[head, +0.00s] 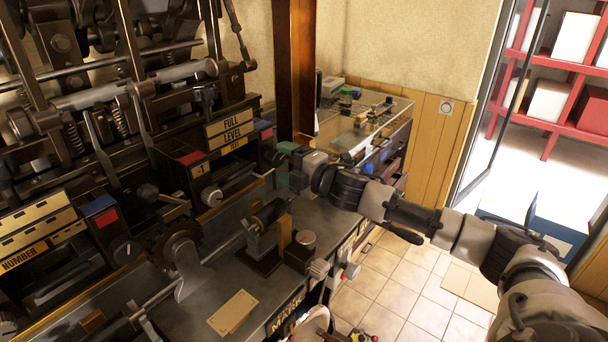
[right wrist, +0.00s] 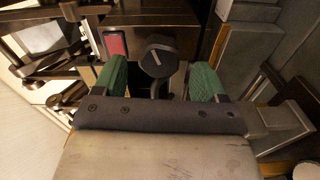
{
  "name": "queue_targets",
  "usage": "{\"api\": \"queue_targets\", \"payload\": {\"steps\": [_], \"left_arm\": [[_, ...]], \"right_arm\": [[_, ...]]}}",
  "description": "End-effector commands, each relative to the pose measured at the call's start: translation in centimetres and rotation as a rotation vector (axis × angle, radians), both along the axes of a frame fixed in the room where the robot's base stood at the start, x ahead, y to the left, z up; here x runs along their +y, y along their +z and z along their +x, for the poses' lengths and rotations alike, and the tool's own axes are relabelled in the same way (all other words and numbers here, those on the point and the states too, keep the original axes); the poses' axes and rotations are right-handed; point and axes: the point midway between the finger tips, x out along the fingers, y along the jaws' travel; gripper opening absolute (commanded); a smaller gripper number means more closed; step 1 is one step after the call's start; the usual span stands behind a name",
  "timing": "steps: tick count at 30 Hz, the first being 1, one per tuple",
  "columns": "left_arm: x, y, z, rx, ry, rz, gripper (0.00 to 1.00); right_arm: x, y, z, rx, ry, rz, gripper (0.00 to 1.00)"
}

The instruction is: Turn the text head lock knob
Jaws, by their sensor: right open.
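A dark round knob with a white pointer line (right wrist: 157,57) shows in the right wrist view between and just beyond my green fingertips. A red plate (right wrist: 116,43) is left of it. My right gripper (right wrist: 160,80) is open, with one finger on each side of the knob; I cannot tell whether either finger touches it. In the head view my right gripper (head: 283,165) is at the right end of the machine's panel, and it largely hides the knob there. No lettering naming this knob is readable. My left gripper is not in view.
The press has other pointer knobs (head: 212,196) (head: 127,250) on its panels. A toothed wheel (head: 178,245) and a small wooden block stand (head: 265,245) are near the gripper. The tiled floor (head: 390,290) is open at right.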

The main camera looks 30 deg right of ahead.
Motion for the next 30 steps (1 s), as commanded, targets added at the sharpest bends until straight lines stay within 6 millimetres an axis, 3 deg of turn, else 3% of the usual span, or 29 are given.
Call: {"api": "queue_targets", "payload": {"steps": [1, 6, 12, 30], "left_arm": [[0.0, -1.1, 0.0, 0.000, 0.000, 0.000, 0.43], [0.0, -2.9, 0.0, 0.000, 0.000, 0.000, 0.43], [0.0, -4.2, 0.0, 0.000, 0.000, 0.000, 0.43], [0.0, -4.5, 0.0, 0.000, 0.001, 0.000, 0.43]], "right_arm": [[-0.5, -0.8, -1.2, 0.003, -0.001, -0.003, 0.72], [-1.6, -0.9, -4.5, 0.005, -0.001, -0.004, 0.72], [-2.5, -0.6, -6.7, 0.004, -0.003, -0.001, 0.72], [-2.6, -0.1, -7.6, 0.001, 0.000, 0.001, 0.72]]}}
